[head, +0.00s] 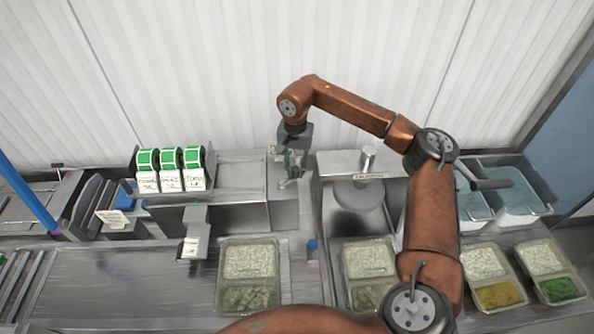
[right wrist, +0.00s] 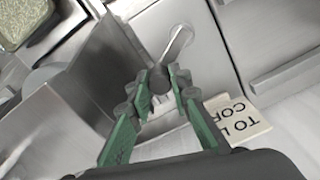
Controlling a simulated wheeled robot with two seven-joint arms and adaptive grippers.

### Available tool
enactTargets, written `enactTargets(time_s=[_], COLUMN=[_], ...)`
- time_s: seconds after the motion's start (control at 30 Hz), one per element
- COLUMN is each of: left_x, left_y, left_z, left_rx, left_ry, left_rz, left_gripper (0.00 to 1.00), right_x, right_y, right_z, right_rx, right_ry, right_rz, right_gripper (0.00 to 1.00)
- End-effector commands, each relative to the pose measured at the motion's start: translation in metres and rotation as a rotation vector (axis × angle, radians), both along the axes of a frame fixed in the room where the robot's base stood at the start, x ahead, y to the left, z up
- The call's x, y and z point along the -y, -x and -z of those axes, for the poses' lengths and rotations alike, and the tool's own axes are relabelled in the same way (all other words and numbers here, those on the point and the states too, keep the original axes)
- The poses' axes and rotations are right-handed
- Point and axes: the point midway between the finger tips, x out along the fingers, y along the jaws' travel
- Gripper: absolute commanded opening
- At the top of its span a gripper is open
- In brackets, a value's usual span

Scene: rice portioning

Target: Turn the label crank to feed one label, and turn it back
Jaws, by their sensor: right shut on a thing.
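The label crank (right wrist: 176,45) is a pale grey lever with a dark knob, seen in the right wrist view on the face of a grey metal housing. My right gripper (right wrist: 170,85) has its green-padded fingers closed around the knob end. In the head view the right gripper (head: 291,166) reaches down to the back of the counter, and its fingers mostly hide the crank. Green label rolls (head: 171,158) stand on a rack to the left. A grey label outlet (head: 195,228) with a white label at its tip juts forward below them. My left gripper is not in view.
A tray of rice and a green-grey filling (head: 249,249) sits in front, right of the outlet. More filled trays (head: 485,263) stand on the right, with white tubs (head: 505,197) behind. A printed sign (right wrist: 240,118) is close beside the gripper. The front left conveyor is clear.

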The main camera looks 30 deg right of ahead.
Motion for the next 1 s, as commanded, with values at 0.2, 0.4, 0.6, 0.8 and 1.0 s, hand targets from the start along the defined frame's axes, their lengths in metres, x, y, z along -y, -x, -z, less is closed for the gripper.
enactTargets(time_s=[0.2,0.4,0.6,0.8,1.0], left_x=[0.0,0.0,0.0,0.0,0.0], left_y=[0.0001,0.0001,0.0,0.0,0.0], left_z=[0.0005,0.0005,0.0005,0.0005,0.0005], left_rx=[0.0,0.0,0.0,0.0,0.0], left_ry=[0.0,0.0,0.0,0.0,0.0], left_rz=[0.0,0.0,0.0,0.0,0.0], left_gripper=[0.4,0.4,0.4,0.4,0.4], right_x=[-0.0001,-0.0002,-0.0003,-0.0002,0.0], right_y=[-0.0023,-0.0026,-0.0026,-0.0023,-0.0021], right_z=[-0.0005,-0.0006,-0.0007,-0.0004,-0.0001], right_rx=[0.001,0.001,0.002,0.001,0.0], right_ry=[0.0,0.0,-0.001,0.0,0.0], right_rz=[-0.035,-0.04,-0.039,-0.038,-0.038], right_gripper=[0.0,0.0,0.0,0.32,0.36])
